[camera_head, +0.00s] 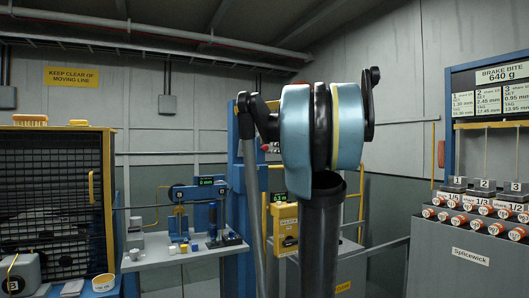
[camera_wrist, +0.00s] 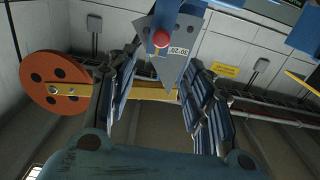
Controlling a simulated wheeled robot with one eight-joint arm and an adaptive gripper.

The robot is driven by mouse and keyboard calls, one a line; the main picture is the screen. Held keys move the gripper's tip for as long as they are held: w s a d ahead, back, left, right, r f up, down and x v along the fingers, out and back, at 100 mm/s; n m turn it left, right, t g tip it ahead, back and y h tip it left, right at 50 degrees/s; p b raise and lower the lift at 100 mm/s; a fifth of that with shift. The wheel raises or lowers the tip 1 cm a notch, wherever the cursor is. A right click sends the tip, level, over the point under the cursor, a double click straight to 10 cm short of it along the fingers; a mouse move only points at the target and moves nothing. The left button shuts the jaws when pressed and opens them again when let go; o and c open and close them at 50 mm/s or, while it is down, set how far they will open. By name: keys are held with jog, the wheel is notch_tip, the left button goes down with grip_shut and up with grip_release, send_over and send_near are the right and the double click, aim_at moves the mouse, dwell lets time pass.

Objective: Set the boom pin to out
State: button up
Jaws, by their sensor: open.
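A red round knob (camera_wrist: 161,39), which looks like the boom pin's end, sits on a blue upright part (camera_wrist: 178,22) at the top middle of the wrist view. A pale plate marked with numbers (camera_wrist: 180,50) is beside it. A small red spot (camera_head: 265,147) by the blue post in the head view may be the same knob. My gripper (camera_wrist: 163,62) is open and empty, its two fingers on either side of the view, the knob appearing between and just above the fingertips. I cannot tell how far off it is. My own arm hides the gripper in the head view.
An orange disc with holes (camera_wrist: 54,83) on a yellow bar (camera_wrist: 150,92) lies left of the fingers. A bench with blue devices (camera_head: 185,258) stands left of the blue post (camera_head: 236,200).

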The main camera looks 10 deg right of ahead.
aim_at(266, 147)
jog(key=x, duration=1.6)
jog(key=shift+w+a+f, duration=0.1)
jog(key=shift+c, duration=0.6)
grip_shut()
